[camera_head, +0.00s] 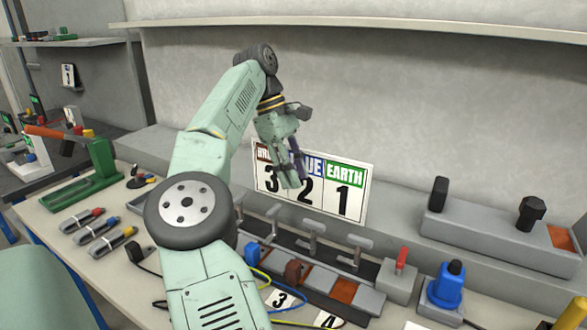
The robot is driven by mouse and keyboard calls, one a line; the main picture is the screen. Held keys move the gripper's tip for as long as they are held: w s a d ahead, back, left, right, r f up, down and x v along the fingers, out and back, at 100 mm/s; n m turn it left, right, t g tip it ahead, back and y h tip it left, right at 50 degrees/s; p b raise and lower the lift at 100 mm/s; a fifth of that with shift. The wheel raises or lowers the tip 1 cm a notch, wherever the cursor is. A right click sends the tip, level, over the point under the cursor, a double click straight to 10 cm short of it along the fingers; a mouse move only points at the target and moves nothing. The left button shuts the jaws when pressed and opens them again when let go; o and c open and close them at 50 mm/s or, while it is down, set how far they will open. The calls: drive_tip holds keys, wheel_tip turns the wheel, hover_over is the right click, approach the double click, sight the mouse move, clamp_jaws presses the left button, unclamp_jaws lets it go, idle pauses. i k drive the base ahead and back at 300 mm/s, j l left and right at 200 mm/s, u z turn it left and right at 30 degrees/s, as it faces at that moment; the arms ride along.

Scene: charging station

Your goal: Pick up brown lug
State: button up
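A brown lug (293,271) sits at the front of a grey terminal rack (368,300) on the table, right of my arm. A blue lug (251,253) is to its left, close to my arm. My gripper (294,175) hangs in the air above and behind the rack, in front of the sign board. It is apart from the brown lug, and nothing shows in it. The angle does not show whether its fingers are open or shut.
A sign (346,196) reading "EARTH" stands behind my gripper. A red-handled switch box (400,275) and a blue plug (446,285) stand right of the rack. Loose cables and number cards (281,299) lie in front. A green clamp tool (90,180) stands left.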

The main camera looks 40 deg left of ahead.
sight(295, 270)
drive_tip(key=k, duration=1)
